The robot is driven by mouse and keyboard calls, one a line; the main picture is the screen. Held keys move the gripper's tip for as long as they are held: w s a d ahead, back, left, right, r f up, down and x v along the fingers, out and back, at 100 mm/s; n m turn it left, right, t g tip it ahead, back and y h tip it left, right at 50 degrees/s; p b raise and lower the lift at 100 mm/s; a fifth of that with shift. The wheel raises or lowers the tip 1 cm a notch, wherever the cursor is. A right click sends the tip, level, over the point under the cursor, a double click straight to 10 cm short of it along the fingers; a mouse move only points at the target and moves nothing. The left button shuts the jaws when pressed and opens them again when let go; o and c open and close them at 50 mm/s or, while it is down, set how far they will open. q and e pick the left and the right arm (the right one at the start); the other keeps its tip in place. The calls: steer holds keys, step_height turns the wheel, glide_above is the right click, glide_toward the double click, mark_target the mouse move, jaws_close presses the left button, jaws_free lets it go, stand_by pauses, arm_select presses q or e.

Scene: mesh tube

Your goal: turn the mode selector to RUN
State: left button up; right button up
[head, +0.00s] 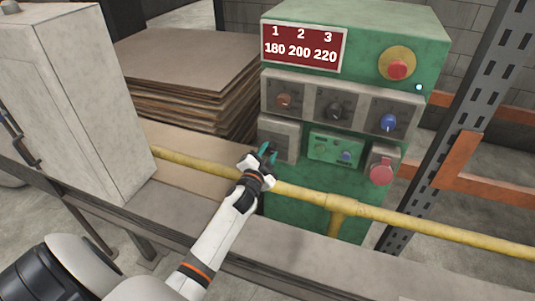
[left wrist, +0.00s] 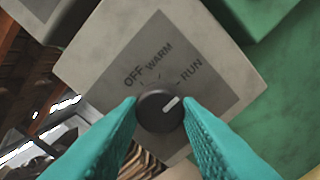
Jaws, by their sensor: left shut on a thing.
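The mode selector is a round dark knob (left wrist: 158,118) with a white pointer line, on a grey plate (left wrist: 205,55) marked OFF, WARM and RUN. In the left wrist view the pointer slants up and right, on the RUN side and seemingly a little clockwise of the RUN tick. My left gripper (left wrist: 160,112) has its teal fingers shut on the knob, one on each side. In the head view the left gripper (head: 268,154) is at the lower-left grey box (head: 281,136) of the green machine, and the knob cannot be made out there. My right gripper is not in view.
The green machine (head: 370,30) also carries an orange-brown knob (head: 284,100), a dark knob (head: 335,110), a blue knob (head: 389,123) and red buttons (head: 381,172). A yellow rail (head: 420,222) crosses in front. A grey cabinet (head: 85,95) and stacked sheets (head: 185,75) stand left.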

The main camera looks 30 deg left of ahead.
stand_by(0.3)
arm_select(q)
steer(key=o, duration=1)
steer(key=shift+c, duration=0.2)
steer(key=v, duration=1.2)
steer(key=shift+b, duration=0.3)
steer(key=shift+f, duration=0.1)
